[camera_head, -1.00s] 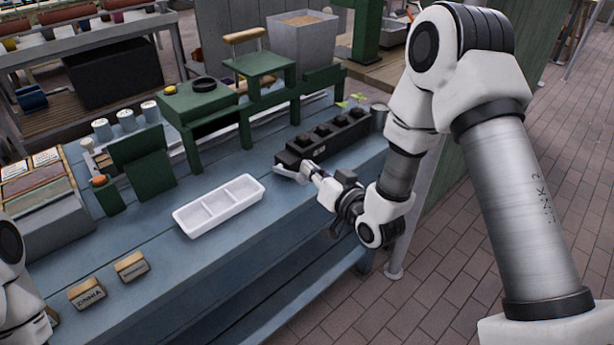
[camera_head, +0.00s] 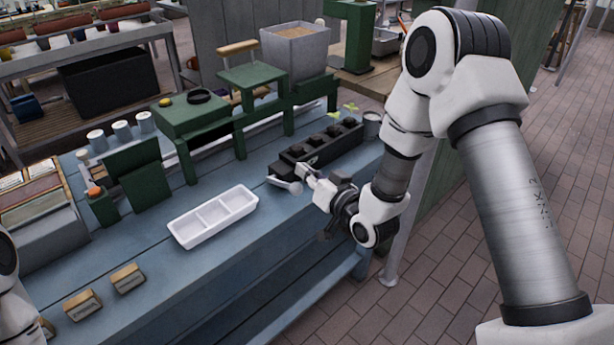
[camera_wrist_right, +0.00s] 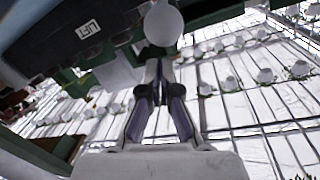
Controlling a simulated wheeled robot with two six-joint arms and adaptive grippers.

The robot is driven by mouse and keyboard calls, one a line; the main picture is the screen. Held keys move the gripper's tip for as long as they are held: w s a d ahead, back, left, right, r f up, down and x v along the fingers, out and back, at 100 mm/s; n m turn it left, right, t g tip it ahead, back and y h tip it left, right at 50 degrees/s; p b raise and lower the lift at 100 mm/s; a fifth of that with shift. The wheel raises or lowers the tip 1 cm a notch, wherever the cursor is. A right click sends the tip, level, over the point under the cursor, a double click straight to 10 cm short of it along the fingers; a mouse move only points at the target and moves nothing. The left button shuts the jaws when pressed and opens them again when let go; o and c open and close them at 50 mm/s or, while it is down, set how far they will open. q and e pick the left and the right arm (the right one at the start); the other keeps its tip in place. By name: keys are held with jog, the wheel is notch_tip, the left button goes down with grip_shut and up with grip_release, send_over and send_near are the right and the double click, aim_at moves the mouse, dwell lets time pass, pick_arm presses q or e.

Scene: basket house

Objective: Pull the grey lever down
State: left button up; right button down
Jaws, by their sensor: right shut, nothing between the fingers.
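The grey lever (camera_head: 286,185) sticks out from the left front end of a long black block tray (camera_head: 325,145) on the blue bench. It ends in a round knob. In the right wrist view the pale knob (camera_wrist_right: 164,24) is large, just beyond my fingertips, beside a "LIFT" label (camera_wrist_right: 85,29). My right gripper (camera_head: 302,170) is close to the lever, at its right. Its fingers (camera_wrist_right: 158,70) are shut with nothing between them. I cannot tell whether they touch the knob. Only part of my left arm shows at the left edge.
The bench front around the lever is clear.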

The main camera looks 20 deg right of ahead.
jog(key=b+v, duration=0.1)
jog(key=v, duration=0.8)
jog(key=shift+s+d+r, duration=0.25)
jog(key=shift+d+r, duration=0.05)
jog(key=shift+r, duration=0.1)
